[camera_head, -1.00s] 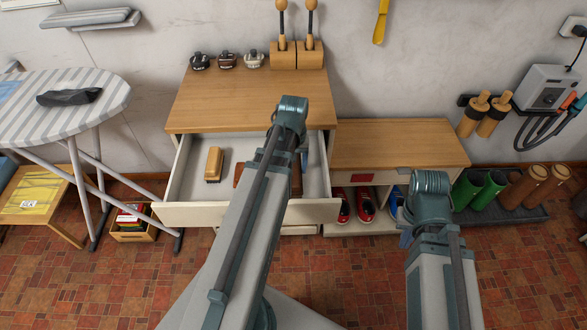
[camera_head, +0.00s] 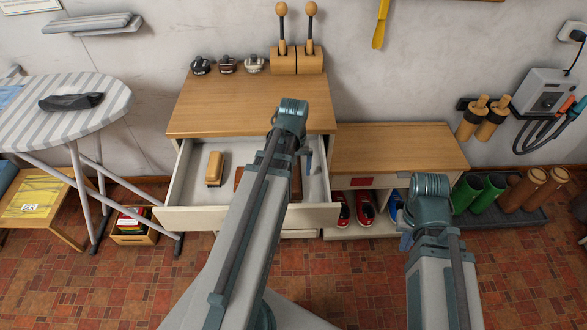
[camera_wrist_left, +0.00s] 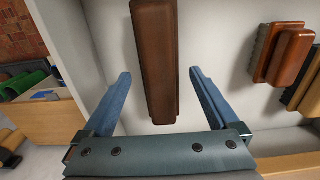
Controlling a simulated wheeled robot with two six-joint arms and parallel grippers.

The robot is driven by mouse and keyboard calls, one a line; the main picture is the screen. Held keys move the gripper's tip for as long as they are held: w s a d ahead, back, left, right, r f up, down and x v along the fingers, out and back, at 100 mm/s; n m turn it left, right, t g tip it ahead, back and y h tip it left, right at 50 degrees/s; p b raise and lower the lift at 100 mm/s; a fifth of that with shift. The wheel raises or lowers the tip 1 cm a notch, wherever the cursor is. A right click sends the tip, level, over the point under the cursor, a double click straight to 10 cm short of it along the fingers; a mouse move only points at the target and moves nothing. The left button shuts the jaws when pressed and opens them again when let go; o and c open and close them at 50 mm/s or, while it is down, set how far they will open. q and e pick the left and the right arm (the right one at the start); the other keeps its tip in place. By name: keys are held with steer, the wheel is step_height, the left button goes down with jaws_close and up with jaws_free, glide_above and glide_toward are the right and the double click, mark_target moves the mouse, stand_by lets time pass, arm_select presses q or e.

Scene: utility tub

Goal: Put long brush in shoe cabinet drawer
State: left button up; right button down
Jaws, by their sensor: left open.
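The long brush (camera_wrist_left: 155,60) has a dark brown back and lies in the open cabinet drawer (camera_head: 200,218). In the head view its brown end (camera_head: 297,182) shows beside my left arm, which hides the rest. My left gripper (camera_wrist_left: 160,75) is open, with one finger on either side of the long brush and a visible gap to each. In the head view a blue finger (camera_head: 308,161) shows inside the drawer. My right arm stands at the right in the head view. Its gripper is mostly hidden behind the arm.
A tan brush (camera_head: 215,168) and a shorter brown brush (camera_wrist_left: 287,54) lie elsewhere in the drawer. The cabinet top (camera_head: 225,105) holds polish jars (camera_head: 227,63) and a wooden block with two upright handles (camera_head: 297,60). Red shoes (camera_head: 365,207) stand under the bench (camera_head: 395,148).

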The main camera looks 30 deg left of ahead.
mark_target(294, 171)
arm_select(q)
step_height(294, 171, up, 11)
steer(key=p, duration=1)
steer(key=shift+r+p, duration=0.15)
steer(key=shift+p, duration=0.15)
steer(key=s+d+m, duration=0.3)
steer(key=d+m, duration=0.2)
steer(key=d, duration=0.7)
steer(key=s+d+m+y, duration=0.1)
steer(key=s+d+m, duration=0.3)
steer(key=d, duration=0.8)
steer(key=shift+d+m, duration=0.4)
steer(key=shift+m, duration=0.2)
steer(key=shift+s+r, duration=0.1)
step_height(294, 171, up, 3)
steer(key=p, duration=0.2)
steer(key=shift+f+p, duration=0.2)
steer(key=shift+p, duration=0.15)
